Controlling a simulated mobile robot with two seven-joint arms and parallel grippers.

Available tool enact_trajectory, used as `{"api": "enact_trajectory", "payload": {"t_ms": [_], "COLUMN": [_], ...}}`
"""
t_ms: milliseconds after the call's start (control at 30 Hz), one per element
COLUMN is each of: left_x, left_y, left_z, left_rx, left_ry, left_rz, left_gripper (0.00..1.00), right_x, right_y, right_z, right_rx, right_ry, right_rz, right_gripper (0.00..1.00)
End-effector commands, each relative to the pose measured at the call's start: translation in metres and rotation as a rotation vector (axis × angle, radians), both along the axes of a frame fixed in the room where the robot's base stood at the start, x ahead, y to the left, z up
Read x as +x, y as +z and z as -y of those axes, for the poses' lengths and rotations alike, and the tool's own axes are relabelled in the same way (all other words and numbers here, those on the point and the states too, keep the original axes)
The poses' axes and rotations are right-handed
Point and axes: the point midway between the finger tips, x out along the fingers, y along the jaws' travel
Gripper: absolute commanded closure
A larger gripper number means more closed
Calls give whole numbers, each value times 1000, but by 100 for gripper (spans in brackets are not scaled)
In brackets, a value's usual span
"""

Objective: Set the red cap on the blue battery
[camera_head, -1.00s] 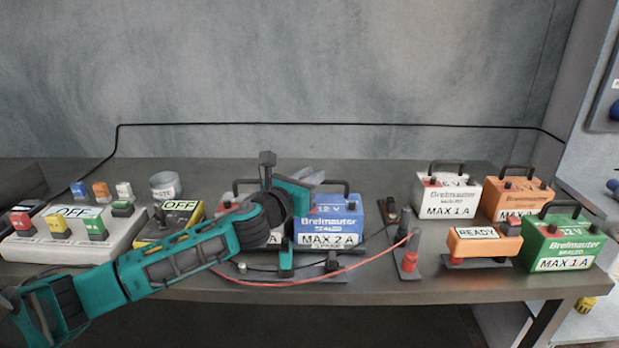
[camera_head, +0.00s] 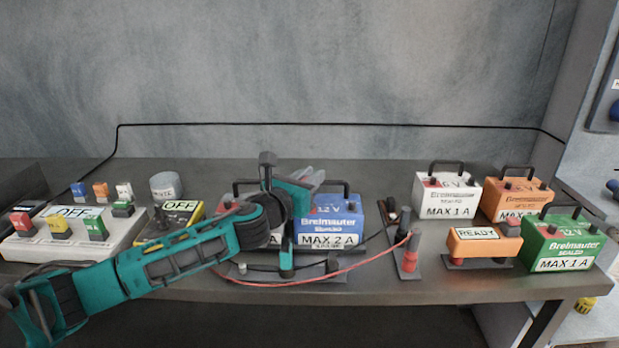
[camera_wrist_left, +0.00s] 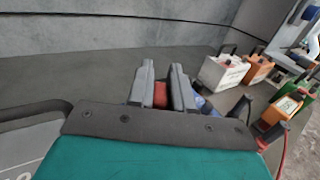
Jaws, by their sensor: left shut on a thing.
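The blue battery (camera_head: 345,222), labelled 12 V and MAX 2 A, stands upright on a dark base in the middle of the bench. My left gripper (camera_head: 312,176) is at the battery's upper left in the head view, its arm partly covering the battery's left side. In the left wrist view the gripper (camera_wrist_left: 163,88) is shut on the red cap (camera_wrist_left: 160,95), held between its grey fingers. The cap is hidden in the head view. A small part of the blue battery (camera_wrist_left: 204,108) shows right of the fingers in the wrist view. My right gripper is not in view.
A red-topped battery box (camera_head: 238,208) is beside the blue one, behind my arm. White (camera_head: 447,195), orange (camera_head: 515,200) and green (camera_head: 562,243) batteries stand right. A READY box (camera_head: 484,245) and cable clamps (camera_head: 408,258) are in front. Switch boxes (camera_head: 75,232) stand left.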

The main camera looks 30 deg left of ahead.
Motion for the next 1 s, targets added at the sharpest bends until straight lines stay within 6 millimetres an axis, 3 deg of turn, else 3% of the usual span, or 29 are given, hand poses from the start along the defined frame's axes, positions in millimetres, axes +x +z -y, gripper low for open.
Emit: {"api": "enact_trajectory", "payload": {"t_ms": [1000], "left_x": [0], "left_y": [-14], "left_z": [0], "left_rx": [1], "left_ry": [0], "left_rz": [-2], "left_gripper": [100], "right_x": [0], "right_y": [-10], "right_z": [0], "right_rx": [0], "right_ry": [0], "right_rz": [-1], "right_gripper": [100]}}
